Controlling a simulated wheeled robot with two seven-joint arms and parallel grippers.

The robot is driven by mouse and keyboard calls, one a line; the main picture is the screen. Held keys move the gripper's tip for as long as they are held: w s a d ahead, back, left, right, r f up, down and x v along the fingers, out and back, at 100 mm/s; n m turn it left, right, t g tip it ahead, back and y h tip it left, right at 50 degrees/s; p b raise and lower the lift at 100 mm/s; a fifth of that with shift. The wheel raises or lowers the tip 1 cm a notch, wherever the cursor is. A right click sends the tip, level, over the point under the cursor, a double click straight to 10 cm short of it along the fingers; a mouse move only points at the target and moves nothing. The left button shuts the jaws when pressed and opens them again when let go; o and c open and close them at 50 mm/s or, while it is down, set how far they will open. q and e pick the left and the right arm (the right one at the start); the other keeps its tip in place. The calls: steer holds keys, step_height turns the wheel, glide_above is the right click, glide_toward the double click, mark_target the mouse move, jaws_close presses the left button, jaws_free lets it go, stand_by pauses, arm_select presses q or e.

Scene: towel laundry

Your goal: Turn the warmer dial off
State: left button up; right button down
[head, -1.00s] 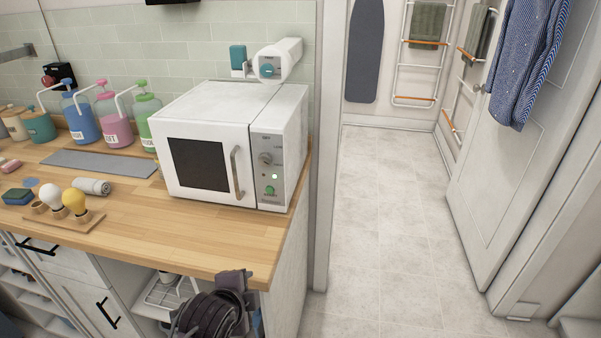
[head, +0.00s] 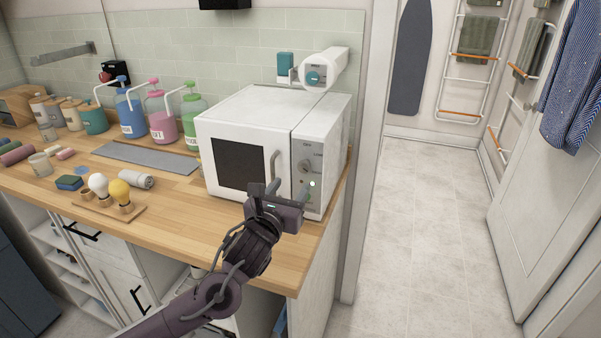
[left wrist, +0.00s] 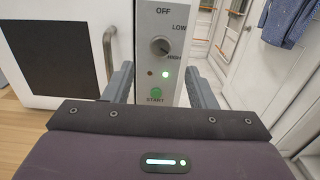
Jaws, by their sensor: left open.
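The white warmer (head: 245,115) stands on the wooden counter, its door shut. Its grey dial (head: 306,167) is on the right-hand control panel, which also shows in the left wrist view with the dial (left wrist: 160,46) among the marks OFF, LOW and HIGH. The dial's pointer appears turned toward HIGH. My left gripper (head: 283,190) is open and empty in front of the panel's lower part, below the dial. In the left wrist view its fingers (left wrist: 162,82) stand on either side of the panel. My right gripper is not in view.
The door handle (head: 274,168) is just left of the panel. A light bulb stand (head: 125,212), a rolled cloth (head: 137,179) and several pump bottles (head: 130,115) are on the counter to the left. The floor at right is clear.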

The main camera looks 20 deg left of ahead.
mark_target(303, 169)
arm_select(q)
steer(key=w+p, duration=0.2)
steer(key=w, duration=0.4)
steer(key=shift+w+d, duration=0.1)
steer(key=shift+d, duration=0.05)
steer(key=shift+w, duration=0.7)
steer(key=shift+c, duration=0.2)
steer(key=c, duration=0.9)
